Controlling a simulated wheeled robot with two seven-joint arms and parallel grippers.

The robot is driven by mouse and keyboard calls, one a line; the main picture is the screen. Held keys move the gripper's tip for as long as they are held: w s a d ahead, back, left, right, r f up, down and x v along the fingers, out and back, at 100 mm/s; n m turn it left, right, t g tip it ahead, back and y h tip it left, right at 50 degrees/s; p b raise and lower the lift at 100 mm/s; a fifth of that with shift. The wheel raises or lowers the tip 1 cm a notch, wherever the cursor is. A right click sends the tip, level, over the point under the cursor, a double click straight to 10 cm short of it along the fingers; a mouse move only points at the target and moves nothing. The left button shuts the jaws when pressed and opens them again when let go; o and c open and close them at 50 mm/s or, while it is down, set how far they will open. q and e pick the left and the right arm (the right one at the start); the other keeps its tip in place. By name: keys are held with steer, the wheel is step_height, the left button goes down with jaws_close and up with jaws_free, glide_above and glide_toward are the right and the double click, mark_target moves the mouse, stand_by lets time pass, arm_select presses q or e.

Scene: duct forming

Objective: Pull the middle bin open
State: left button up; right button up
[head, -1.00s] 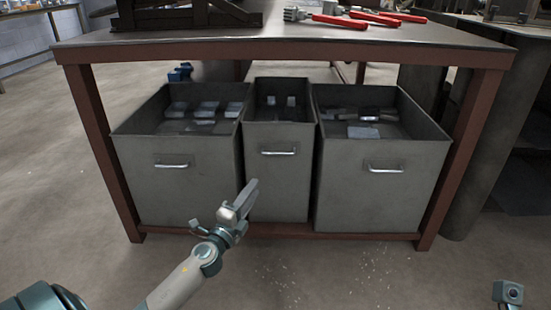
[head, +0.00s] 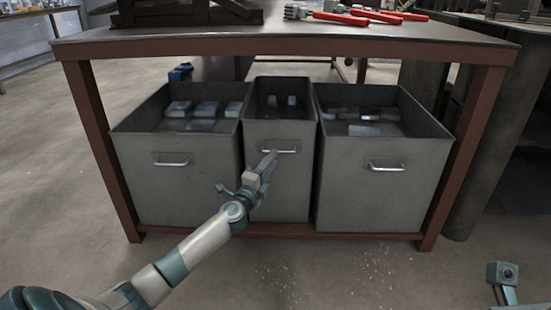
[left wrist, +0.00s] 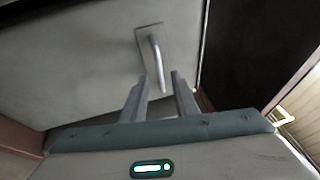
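The middle bin (head: 279,190) is a narrow grey metal box under the table, between two wider bins. Its silver bar handle (head: 279,152) is on the upper front face. My left gripper (head: 268,160) is at the left part of that handle in the head view. In the left wrist view, the fingers of my left gripper (left wrist: 163,80) are apart, with the handle (left wrist: 157,62) reaching down between or just beyond their tips. I cannot tell whether they touch it.
A left bin (head: 190,190) and a right bin (head: 370,195) stand close on either side. The table (head: 285,49) has brown legs at both ends and red-handled tools (head: 345,17) on top.

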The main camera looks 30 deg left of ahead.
mark_target(280, 146)
arm_select(q)
steer(key=shift+b+x, duration=0.35)
steer(key=shift+x, duration=1.55)
jaws_close()
